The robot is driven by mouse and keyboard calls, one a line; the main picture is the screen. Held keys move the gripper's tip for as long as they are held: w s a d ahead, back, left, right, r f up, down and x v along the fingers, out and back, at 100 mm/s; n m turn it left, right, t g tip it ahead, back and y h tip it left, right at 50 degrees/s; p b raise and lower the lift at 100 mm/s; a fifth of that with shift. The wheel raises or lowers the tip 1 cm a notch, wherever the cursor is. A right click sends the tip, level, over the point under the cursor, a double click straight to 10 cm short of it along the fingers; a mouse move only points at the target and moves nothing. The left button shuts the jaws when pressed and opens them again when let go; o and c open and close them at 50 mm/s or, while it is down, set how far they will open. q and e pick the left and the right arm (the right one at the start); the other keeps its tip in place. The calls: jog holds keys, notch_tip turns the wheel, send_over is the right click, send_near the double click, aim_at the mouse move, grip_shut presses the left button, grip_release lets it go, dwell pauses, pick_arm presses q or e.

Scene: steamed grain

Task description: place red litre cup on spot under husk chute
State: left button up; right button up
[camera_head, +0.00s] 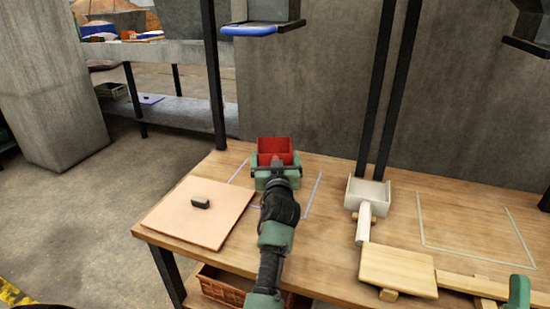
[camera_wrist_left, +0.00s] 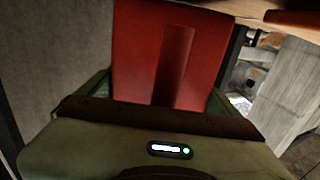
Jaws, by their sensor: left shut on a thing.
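The red litre cup (camera_head: 275,149) is open-topped and box-shaped. It looks upright at the table's back edge, inside or above the far part of a blue-outlined spot (camera_head: 316,194). My left gripper (camera_head: 274,172) is shut on the cup from the near side; the red wall (camera_wrist_left: 140,60) fills the left wrist view between the green fingers. I cannot tell whether the cup's base touches the table. A chute with a blue lip (camera_head: 262,29) hangs above and behind the cup. Which chute is the husk one is not readable.
A board with a dark handle (camera_head: 190,212) lies left of the spot. A pale scoop (camera_head: 368,192) and a wooden block (camera_head: 398,270) lie to the right. A pale-outlined spot (camera_head: 480,255) is clear under another chute (camera_head: 527,46). Dark posts (camera_head: 391,90) rise behind the table.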

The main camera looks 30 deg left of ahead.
pick_arm(q)
jog(key=shift+f, duration=0.25)
pick_arm(e)
jog(key=shift+s+r+t+y, duration=0.3)
jog(key=shift+s+r+t, duration=0.25)
jog(key=shift+s, duration=0.3)
pick_arm(q)
jog(key=o, duration=1.3)
jog(key=shift+o, duration=0.2)
jog(key=shift+f, duration=0.1)
pick_arm(e)
jog(key=shift+w, duration=0.15)
